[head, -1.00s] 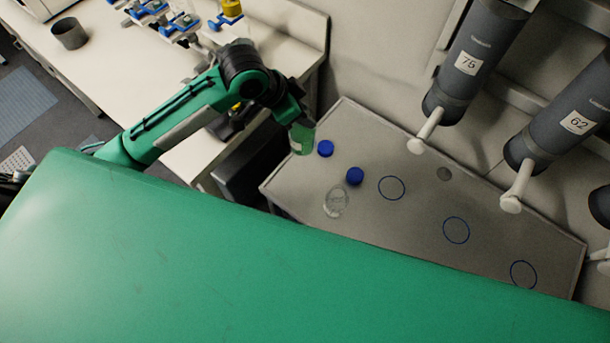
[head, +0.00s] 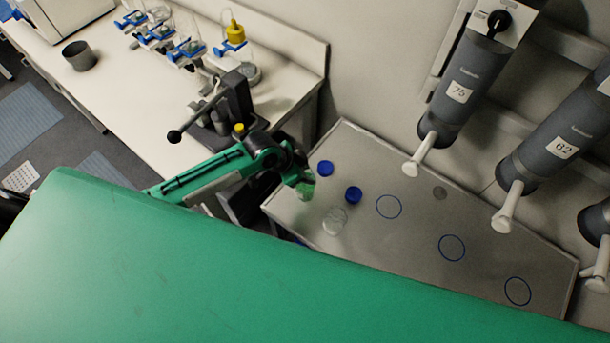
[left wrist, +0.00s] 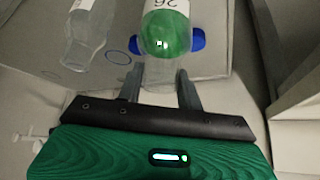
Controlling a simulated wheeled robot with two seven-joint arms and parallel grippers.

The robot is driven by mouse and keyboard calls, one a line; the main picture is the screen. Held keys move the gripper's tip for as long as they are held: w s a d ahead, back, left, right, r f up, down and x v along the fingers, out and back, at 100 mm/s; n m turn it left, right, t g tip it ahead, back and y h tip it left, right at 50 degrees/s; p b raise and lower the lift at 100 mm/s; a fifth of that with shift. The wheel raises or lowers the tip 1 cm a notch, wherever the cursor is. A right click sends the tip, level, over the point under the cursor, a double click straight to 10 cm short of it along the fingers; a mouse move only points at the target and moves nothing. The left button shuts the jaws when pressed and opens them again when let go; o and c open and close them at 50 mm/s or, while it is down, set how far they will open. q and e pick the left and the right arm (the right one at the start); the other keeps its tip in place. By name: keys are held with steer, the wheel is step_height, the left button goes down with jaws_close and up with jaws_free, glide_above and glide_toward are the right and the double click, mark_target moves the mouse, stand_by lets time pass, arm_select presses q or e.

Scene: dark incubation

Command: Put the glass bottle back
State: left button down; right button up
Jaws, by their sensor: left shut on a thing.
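My left gripper (head: 297,177) is shut on a glass bottle (head: 305,190) with green in it, at the left end of the grey tabletop (head: 415,240). In the left wrist view the held bottle (left wrist: 166,35) sits between the two fingers (left wrist: 160,88) and carries a white label reading 26. I cannot tell whether its base touches the tabletop. A second, clear glass bottle (head: 335,220) stands on the tabletop close by; it also shows in the left wrist view (left wrist: 88,38). My right gripper is not in view.
Blue circles (head: 388,207) mark the clear tabletop to the right. Grey cylinders with white nozzles (head: 465,85) hang above it. A white bench (head: 115,75) with lab gear stands at left.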

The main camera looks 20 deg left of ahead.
arm_select(q)
step_height(320, 180, down, 2)
steer(key=shift+f, duration=0.7)
steer(key=c, duration=0.9)
jaws_free()
steer(key=shift+s+f, duration=0.1)
